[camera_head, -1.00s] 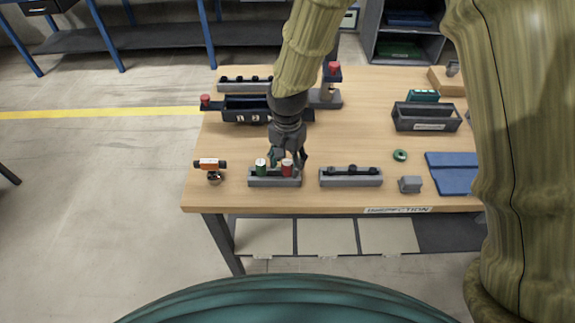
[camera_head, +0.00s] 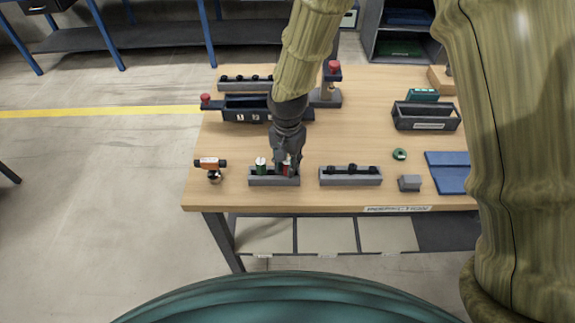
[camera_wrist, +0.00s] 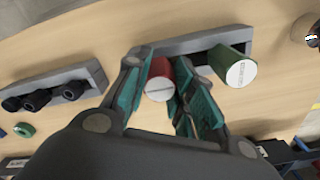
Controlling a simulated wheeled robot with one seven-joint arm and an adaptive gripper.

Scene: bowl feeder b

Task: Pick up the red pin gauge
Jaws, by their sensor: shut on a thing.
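The red pin gauge (camera_wrist: 159,80) stands at one end of a grey rack and shows a pale round end face in the wrist view. In the head view only a sliver of the red gauge (camera_head: 286,171) shows. My gripper (camera_head: 287,168) is shut on it from above, with a teal-padded finger on each side in the wrist view (camera_wrist: 161,92). The gauge still appears to be at its rack; whether its lower end is clear of it is hidden. The green pin gauge (camera_head: 261,167) stands beside it in the same grey rack (camera_head: 258,182).
A second grey rack with black plugs (camera_head: 350,181) lies to the right, and a small grey block (camera_head: 409,184) beyond it. An orange-and-black tool (camera_head: 210,164) lies left. A green ring (camera_head: 399,154) and blue mat (camera_head: 452,172) are farther right.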

